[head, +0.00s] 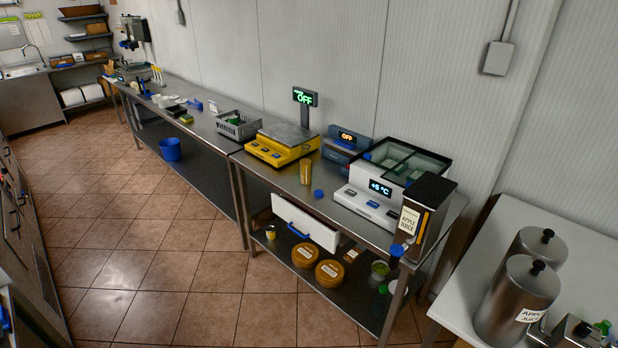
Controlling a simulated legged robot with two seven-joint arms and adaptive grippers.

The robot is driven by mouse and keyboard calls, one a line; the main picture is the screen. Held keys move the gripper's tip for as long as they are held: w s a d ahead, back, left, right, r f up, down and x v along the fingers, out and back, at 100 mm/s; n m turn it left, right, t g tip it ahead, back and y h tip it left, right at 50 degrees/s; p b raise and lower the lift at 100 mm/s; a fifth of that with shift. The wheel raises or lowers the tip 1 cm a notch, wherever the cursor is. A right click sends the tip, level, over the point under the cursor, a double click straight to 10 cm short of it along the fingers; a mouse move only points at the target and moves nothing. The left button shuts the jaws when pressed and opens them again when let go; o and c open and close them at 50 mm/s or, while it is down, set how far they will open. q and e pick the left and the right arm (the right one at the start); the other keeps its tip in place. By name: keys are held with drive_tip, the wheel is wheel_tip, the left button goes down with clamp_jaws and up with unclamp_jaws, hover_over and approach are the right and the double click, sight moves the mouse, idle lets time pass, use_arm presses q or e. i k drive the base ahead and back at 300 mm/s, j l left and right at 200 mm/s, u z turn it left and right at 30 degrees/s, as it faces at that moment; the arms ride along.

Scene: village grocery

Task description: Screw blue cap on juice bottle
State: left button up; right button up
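A small amber container (306,172), which looks like the juice bottle, stands upright on the steel table in front of the yellow scale. No cap can be made out on its top at this size. A small round blue piece (318,194), which looks like the blue cap, lies on the tabletop just right of and nearer than the container, apart from it. Neither of my grippers can be made out in the head view.
The steel table (258,173) also bears a yellow scale (282,146), a white cooling unit (370,204) reading +5 °C and an apple juice dispenser (425,215). A white drawer (305,222) with a blue handle sits below the top. Tiled floor (180,270) is clear in front.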

sight(306, 156)
drive_tip(key=i+u, duration=0.25)
drive_tip(key=i, duration=0.3)
drive_tip(key=i+l+u, duration=0.1)
drive_tip(key=i+u, duration=0.15)
drive_tip(key=i, duration=0.25)
drive_tip(key=i+l+u, duration=0.25)
drive_tip(key=i, duration=0.3)
